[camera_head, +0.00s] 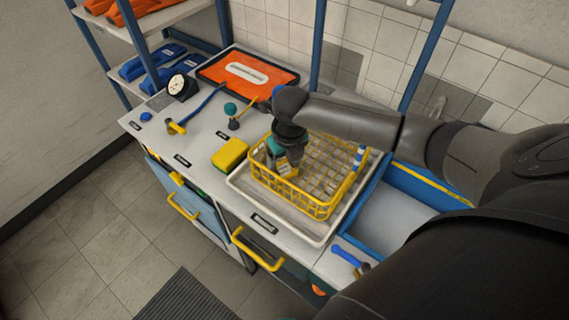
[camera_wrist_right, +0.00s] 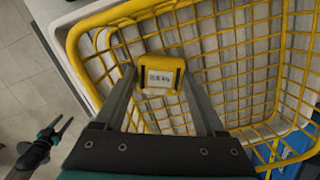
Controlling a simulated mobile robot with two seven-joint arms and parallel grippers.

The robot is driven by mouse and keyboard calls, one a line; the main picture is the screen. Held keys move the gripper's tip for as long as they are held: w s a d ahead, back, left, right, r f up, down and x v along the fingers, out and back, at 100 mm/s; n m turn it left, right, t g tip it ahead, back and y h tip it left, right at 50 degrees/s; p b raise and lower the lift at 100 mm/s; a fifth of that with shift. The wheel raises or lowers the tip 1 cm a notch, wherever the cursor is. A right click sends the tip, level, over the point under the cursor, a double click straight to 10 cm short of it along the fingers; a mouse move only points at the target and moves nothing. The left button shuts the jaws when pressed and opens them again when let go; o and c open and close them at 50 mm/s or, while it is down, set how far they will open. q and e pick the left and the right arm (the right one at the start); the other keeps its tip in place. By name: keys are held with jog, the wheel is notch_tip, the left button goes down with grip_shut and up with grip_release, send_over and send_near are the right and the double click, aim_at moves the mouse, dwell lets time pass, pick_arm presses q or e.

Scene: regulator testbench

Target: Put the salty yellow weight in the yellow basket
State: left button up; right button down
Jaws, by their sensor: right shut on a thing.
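The yellow weight (camera_wrist_right: 160,75) has a white label with print too small to read, and dark sides. My right gripper (camera_head: 288,165) is shut on it, and the wrist view shows it between the two fingers. The gripper reaches down into the yellow wire basket (camera_head: 322,211) near its left end. I cannot tell whether the weight touches the basket floor. The basket stands in a pale tray and also shows in the wrist view (camera_wrist_right: 75,45). My left gripper (camera_wrist_right: 61,126) shows only in the wrist view, at lower left, with its fingers apart and empty.
A yellow sponge-like block (camera_head: 230,153) lies left of the basket. A green-knobbed piece (camera_head: 231,112), a gauge (camera_head: 181,87) and an orange panel (camera_head: 247,75) are behind it. A blue drawer (camera_head: 398,218) is at right. The basket's right part looks empty.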

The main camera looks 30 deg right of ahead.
aim_at(287, 173)
jog(key=shift+w, duration=0.1)
jog(key=shift+c, duration=1.3)
grip_release()
notch_tip(287, 173, up, 12)
jog(key=s+p, duration=0.1)
jog(key=p, duration=0.1)
jog(key=shift+s, duration=0.3)
